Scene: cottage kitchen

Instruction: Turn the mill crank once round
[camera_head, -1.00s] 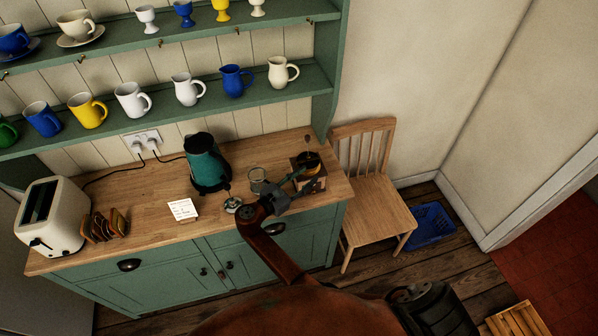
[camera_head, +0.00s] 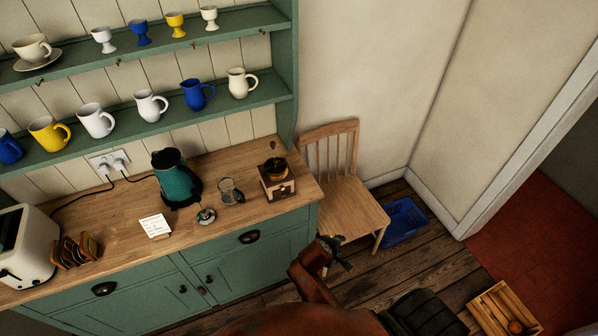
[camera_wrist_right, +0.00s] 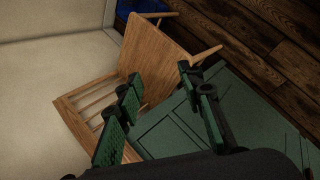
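The mill (camera_head: 277,187), a wooden box with a dark bowl-like top, stands upright at the right end of the wooden counter. The mill is not in the wrist view. My left gripper is in neither view.
A glass jar (camera_head: 230,192), a small metal item (camera_head: 206,216), a teal kettle (camera_head: 176,182) and a white card (camera_head: 155,226) stand left of the mill. A wooden chair (camera_head: 352,207) stands right of the counter, near a blue crate (camera_head: 404,222). A wooden crate (camera_head: 503,312) lies lower right.

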